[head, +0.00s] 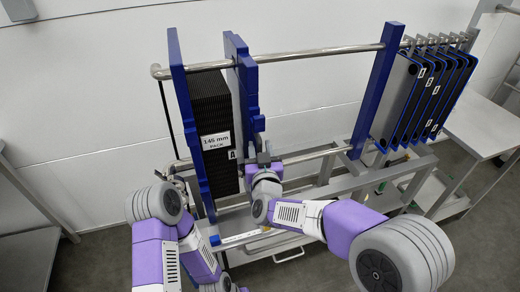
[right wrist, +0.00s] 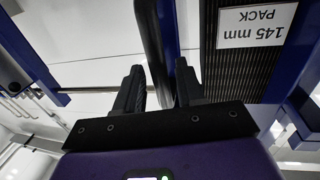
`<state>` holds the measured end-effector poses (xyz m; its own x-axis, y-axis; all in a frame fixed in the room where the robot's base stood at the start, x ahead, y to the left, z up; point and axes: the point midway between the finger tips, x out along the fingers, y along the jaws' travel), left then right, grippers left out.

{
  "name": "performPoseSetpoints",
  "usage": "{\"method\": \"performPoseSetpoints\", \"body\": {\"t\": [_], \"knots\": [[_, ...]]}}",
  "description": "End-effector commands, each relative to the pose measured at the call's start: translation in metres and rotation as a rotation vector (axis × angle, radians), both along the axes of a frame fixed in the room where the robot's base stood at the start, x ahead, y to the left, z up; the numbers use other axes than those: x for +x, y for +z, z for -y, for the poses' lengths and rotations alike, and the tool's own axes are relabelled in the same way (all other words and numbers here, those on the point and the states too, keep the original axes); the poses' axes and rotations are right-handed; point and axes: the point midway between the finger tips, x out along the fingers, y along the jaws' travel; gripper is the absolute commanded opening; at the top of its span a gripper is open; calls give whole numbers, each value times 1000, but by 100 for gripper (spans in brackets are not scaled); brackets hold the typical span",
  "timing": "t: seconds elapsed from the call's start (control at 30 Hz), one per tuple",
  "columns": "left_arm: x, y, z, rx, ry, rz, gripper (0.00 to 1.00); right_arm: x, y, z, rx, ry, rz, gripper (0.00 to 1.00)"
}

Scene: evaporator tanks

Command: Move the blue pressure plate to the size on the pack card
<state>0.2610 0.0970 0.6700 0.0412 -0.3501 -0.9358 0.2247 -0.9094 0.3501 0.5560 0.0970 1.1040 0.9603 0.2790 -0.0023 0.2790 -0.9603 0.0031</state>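The blue pressure plate (head: 238,75) stands upright on the rails, against the right side of the black plate pack (head: 212,100). The pack card (head: 216,141) reads "145 mm PACK"; it appears upside down in the right wrist view (right wrist: 255,22). My right gripper (head: 264,158) is at the pressure plate's right side, low down. In the right wrist view its two fingers (right wrist: 160,88) stand apart, with a dark upright bar (right wrist: 152,40) between them; I cannot tell whether they touch it. My left arm is at the lower left of the head view; its gripper cannot be made out.
A blue plate (head: 182,100) closes the pack's left side. A white scale strip (head: 240,238) lies along the lower frame. Steel rails run right to a blue end post (head: 376,95), with free room between. Several blue-edged plates (head: 420,100) hang beyond it.

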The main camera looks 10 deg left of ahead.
Motion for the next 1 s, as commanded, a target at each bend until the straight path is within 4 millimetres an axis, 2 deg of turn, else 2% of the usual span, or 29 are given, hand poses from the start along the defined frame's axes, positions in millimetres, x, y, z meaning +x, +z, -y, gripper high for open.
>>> {"method": "performPoseSetpoints", "body": {"t": [0.17,0.6,0.77,1.0], "knots": [[0,0,0,0,0,0,72,-5,1,1,1,0,1,38],[0,2,0,0,0,0,72,-64,1,18,1,1,1,38],[0,2,0,0,0,0,72,-72,0,21,1,0,0,38],[0,2,0,0,0,0,72,-73,0,21,0,0,0,38]]}}
